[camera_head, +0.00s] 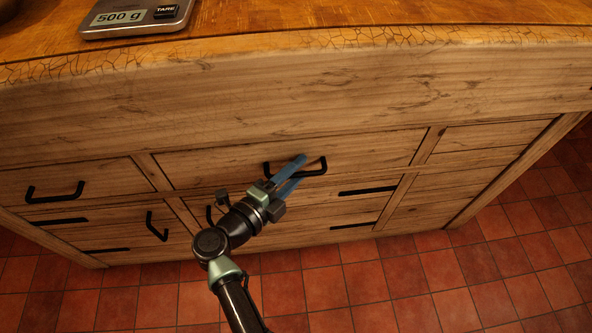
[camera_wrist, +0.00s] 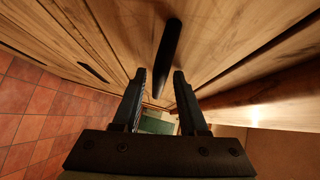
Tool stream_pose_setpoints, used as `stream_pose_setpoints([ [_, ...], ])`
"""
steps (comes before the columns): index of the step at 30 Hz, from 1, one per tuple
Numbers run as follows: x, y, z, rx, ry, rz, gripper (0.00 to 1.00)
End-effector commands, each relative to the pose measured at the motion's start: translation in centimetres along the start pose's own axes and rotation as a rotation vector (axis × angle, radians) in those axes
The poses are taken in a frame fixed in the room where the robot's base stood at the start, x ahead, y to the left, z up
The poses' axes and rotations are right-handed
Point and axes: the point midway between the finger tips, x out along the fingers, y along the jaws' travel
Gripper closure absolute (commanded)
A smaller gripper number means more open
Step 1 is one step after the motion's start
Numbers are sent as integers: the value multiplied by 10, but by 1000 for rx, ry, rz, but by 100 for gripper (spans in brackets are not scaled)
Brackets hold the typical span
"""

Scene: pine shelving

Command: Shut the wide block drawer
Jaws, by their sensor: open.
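The wide drawer (camera_head: 220,168) is in the middle of the top drawer row, just under the thick worktop edge, with a black bar handle (camera_head: 268,168). Its front looks about level with its neighbours; I cannot tell whether a small gap is left. My gripper (camera_head: 302,169) is at this handle, its two blue fingers reaching across the handle's right part in the head view. In the wrist view the fingers (camera_wrist: 158,88) are apart, with the dark handle (camera_wrist: 168,50) ahead and roughly between them. Whether they touch the handle is unclear.
A scale (camera_head: 137,17) sits on the worktop (camera_head: 300,17). A left drawer (camera_head: 75,183) has its own black handle, and more drawers with dark pulls lie below. The red tiled floor (camera_head: 400,290) in front is clear.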

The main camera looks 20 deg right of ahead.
Motion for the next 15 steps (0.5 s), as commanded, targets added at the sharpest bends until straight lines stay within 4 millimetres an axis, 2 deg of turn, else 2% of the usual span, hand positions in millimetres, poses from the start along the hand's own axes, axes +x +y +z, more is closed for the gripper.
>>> stream_pose_setpoints([
  [5,-23,-3,1,-1,-5,0,55],
  [15,-97,-1,1,-3,-7,2,55],
])
